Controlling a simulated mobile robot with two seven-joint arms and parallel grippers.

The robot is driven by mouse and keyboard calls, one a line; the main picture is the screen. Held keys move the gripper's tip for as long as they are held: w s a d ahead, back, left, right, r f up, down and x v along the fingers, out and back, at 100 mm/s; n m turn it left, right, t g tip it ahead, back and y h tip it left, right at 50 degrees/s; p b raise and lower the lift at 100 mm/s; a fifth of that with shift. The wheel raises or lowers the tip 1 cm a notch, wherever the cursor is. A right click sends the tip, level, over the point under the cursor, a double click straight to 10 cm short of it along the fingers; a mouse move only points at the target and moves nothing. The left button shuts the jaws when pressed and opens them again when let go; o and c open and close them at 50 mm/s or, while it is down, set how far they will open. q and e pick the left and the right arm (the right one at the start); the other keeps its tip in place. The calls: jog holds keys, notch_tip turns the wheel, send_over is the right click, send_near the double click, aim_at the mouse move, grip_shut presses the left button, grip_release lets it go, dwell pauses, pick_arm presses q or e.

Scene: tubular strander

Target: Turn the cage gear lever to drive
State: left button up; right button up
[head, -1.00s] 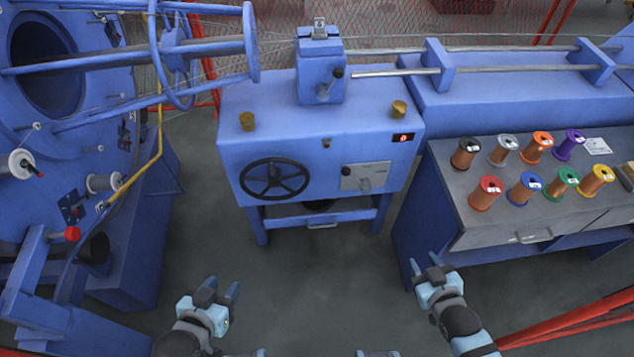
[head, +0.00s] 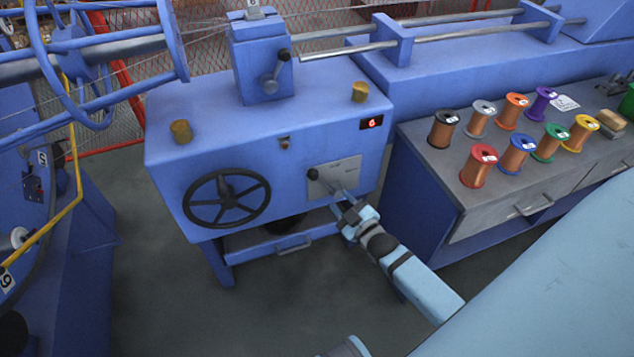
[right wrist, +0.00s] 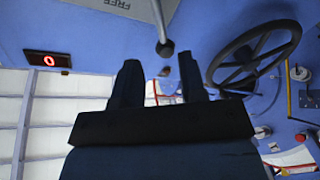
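A lever with a dark knob (head: 313,174) sits on a pale plate (head: 345,172) on the front of the blue gear cabinet, right of the black handwheel. In the head view the knob is at the plate's left. In the right wrist view the knob (right wrist: 165,47) hangs on a grey rod, and an upside-down label reads FREE. My right gripper (head: 340,203) is just below the plate in the head view. Its two fingers (right wrist: 157,68) are apart and empty, with the knob just beyond their tips. My left gripper is not in view.
The handwheel (head: 227,198) is close left of the plate. A red display (head: 372,122) is above right. Another knobbed lever (head: 283,55) is on the upper box. Wire spools (head: 478,165) stand on the bench at right. Floor below the cabinet looks clear.

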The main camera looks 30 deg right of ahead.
aim_at(322, 182)
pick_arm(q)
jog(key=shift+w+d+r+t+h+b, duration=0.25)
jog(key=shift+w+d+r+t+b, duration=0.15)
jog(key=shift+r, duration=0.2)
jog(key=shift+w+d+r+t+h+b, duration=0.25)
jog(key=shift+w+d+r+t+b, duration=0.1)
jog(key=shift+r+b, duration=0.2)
pick_arm(e)
jog(key=w, duration=1)
jog(key=shift+c, duration=0.2)
grip_shut()
